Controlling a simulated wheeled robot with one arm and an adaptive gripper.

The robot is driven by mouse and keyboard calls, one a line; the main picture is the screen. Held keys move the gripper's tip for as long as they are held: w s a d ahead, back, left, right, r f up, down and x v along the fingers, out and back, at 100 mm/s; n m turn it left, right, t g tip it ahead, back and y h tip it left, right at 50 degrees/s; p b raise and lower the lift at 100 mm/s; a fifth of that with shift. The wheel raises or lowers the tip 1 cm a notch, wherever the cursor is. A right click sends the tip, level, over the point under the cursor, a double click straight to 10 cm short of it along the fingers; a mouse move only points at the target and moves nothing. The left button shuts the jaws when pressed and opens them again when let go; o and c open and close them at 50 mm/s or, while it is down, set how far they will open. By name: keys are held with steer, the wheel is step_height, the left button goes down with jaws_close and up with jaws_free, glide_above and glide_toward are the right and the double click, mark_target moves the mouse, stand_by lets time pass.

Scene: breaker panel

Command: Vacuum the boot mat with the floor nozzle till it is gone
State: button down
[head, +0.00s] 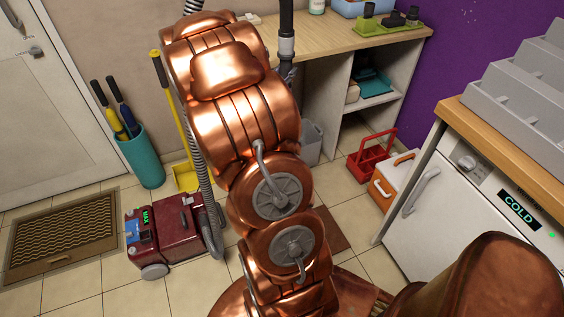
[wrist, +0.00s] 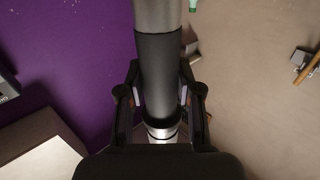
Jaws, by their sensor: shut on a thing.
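The boot mat (head: 66,232) lies on the tiled floor at the left in the head view, by the white door, with a dark ribbed middle and a tan border. The red vacuum cleaner (head: 166,230) stands just right of it, its display reading MAX. A grey ribbed hose (head: 205,180) rises from it behind my copper arm. In the wrist view my gripper (wrist: 161,95) is shut on the dark grip of the vacuum's tube (wrist: 160,70). The tube also shows at the top of the head view (head: 286,45). The floor nozzle is not visible, and my arm hides part of the scene.
A teal bin (head: 142,158) with umbrellas and a yellow dustpan (head: 186,178) stand by the wall. A wooden-topped bench (head: 325,38) is behind. A red caddy (head: 370,158), an orange-and-white box (head: 394,182) and a white appliance (head: 440,200) stand at the right.

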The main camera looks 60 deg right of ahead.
steer(key=shift+r, duration=0.7)
steer(key=s+d+b, duration=0.3)
steer(key=s+d, duration=0.4)
steer(key=s, duration=0.2)
steer(key=shift+s+d+b, duration=0.2)
steer(key=shift+d+b, duration=0.05)
steer(key=shift+b, duration=0.1)
stand_by(0.6)
steer(key=shift+w+g+p, duration=0.1)
steer(key=shift+g+p, duration=0.2)
steer(key=shift+p, duration=0.05)
steer(key=shift+f, duration=0.15)
